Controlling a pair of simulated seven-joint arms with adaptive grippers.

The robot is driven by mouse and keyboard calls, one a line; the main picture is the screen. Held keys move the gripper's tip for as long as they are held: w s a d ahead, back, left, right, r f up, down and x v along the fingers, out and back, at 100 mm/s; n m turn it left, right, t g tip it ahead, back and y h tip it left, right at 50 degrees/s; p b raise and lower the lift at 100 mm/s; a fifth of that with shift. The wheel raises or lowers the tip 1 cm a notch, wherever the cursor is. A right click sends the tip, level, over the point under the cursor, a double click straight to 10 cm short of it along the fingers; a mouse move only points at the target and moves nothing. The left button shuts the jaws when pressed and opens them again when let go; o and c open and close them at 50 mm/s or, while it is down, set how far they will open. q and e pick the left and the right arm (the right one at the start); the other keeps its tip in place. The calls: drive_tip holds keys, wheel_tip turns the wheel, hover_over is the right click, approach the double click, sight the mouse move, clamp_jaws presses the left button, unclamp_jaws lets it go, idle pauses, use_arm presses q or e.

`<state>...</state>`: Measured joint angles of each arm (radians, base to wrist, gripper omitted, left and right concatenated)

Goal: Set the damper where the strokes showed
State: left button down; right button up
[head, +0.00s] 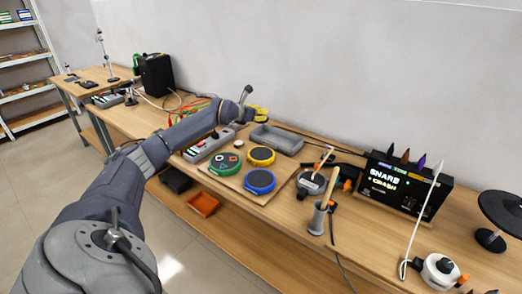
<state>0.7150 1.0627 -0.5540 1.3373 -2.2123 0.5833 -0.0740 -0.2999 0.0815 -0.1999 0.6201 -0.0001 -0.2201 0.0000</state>
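Three round pads lie on a wooden board (228,183) on the bench: a green-rimmed pad (225,163) with coloured symbols, a yellow-rimmed pad (261,156) and a blue-rimmed pad (260,181). A small pale disc (238,143) lies behind the green pad; I cannot tell if it is the damper. A black box (398,186) has a lit screen reading "SNARE" and "CRASH". A wooden stick (330,186) stands in a grey cup (318,218). My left gripper (254,113) is over the back of the bench, beyond the pads; its fingers are too small to read. My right gripper is out of view.
A grey tray (277,138) lies behind the pads, and a long grey case (209,143) left of them. A grey round device (311,182) and cables stand right of the board. A black disc on a stand (503,212) is far right. An orange bin (203,204) sits below.

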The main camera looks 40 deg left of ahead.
sight(261, 153)
use_arm(q)
wheel_tip(261, 153, down, 17)
drive_tip(key=shift+f, duration=0.2)
idle(0.6)
drive_tip(key=shift+f, duration=0.2)
drive_tip(key=c, duration=1.3)
unclamp_jaws()
drive_tip(key=shift+r, duration=0.2)
drive_tip(key=shift+v, duration=5.95)
